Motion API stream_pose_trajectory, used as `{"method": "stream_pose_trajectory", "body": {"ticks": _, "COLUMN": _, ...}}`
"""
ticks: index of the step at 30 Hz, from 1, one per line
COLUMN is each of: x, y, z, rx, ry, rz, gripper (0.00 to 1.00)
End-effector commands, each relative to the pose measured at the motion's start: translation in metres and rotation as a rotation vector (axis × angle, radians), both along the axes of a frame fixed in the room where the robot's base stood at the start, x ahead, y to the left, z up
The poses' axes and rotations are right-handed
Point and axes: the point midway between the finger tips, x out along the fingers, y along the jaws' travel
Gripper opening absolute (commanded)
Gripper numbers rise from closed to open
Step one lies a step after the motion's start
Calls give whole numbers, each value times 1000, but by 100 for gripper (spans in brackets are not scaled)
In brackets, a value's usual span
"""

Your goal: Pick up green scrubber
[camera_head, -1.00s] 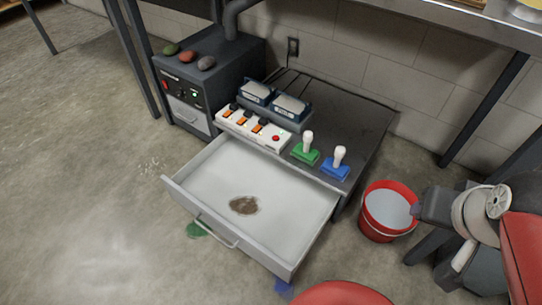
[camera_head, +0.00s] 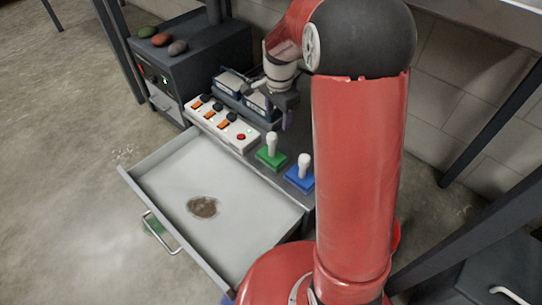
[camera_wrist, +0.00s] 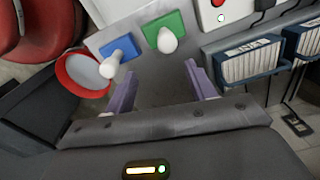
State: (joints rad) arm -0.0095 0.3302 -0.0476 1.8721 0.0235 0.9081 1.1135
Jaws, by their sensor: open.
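The green scrubber (camera_head: 268,159), a green block with an upright white handle, stands on the dark cabinet top just behind the open drawer. It also shows in the wrist view (camera_wrist: 155,26), beyond my fingertips near the top. A similar blue scrubber (camera_head: 299,182) stands to its right; it shows in the wrist view (camera_wrist: 118,46) to the left of the green one. My gripper (camera_head: 286,117) hangs above the cabinet top, behind the green scrubber. In the wrist view my gripper (camera_wrist: 160,69) has its two purple fingers spread apart with nothing between them.
The open drawer (camera_head: 148,168) has a brown stain (camera_head: 203,207) on its white floor. A white switch strip (camera_head: 218,124) and two meter boxes (camera_head: 232,83) stand left of the scrubbers. A red bucket (camera_wrist: 64,70) is on the floor, hidden by my arm in the head view.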

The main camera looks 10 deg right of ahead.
Motion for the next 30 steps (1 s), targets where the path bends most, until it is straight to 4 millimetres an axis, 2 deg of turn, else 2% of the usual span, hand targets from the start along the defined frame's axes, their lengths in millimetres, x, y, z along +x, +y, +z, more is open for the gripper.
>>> {"method": "stream_pose_trajectory", "body": {"ticks": 1, "x": 5, "y": -1, "z": -13, "rx": 0, "ry": 14, "rz": -28, "gripper": 55}}
{"method": "stream_pose_trajectory", "body": {"ticks": 6, "x": 13, "y": -1, "z": -32, "rx": -1, "ry": 33, "rz": -79, "gripper": 55}}
{"method": "stream_pose_trajectory", "body": {"ticks": 17, "x": 14, "y": 6, "z": -66, "rx": -1, "ry": 34, "rz": -81, "gripper": 55}}
{"method": "stream_pose_trajectory", "body": {"ticks": 21, "x": 15, "y": 14, "z": -87, "rx": -1, "ry": 35, "rz": -80, "gripper": 55}}
{"method": "stream_pose_trajectory", "body": {"ticks": 24, "x": 15, "y": 13, "z": -101, "rx": -1, "ry": 34, "rz": -81, "gripper": 55}}
{"method": "stream_pose_trajectory", "body": {"ticks": 30, "x": 15, "y": 14, "z": -104, "rx": -1, "ry": 30, "rz": -81, "gripper": 55}}
